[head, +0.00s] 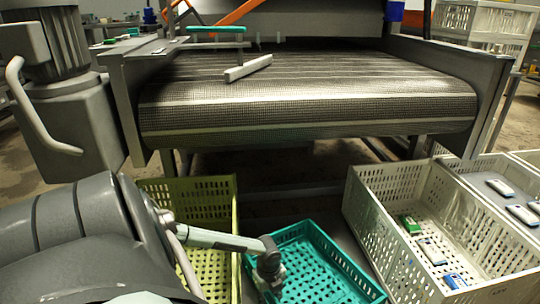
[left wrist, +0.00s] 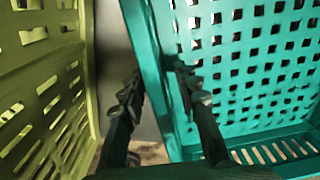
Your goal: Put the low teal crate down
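The low teal crate (head: 335,249) is at the bottom centre of the head view, empty where I can see into it. It sits between a yellow-green crate and a white crate. My left gripper (head: 268,282) is at its left wall. In the left wrist view, the fingers of my left gripper (left wrist: 158,72) lie on either side of the teal crate's wall (left wrist: 152,50), tips close against it, so it looks shut on that wall. I cannot tell whether the crate's bottom touches anything. My right gripper is in neither view.
The yellow-green crate (head: 190,188) stands close on the left and shows in the left wrist view (left wrist: 45,75). The white crate (head: 365,208), holding several small items, stands close on the right. A conveyor belt (head: 310,95) lies behind. Little free room surrounds the teal crate.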

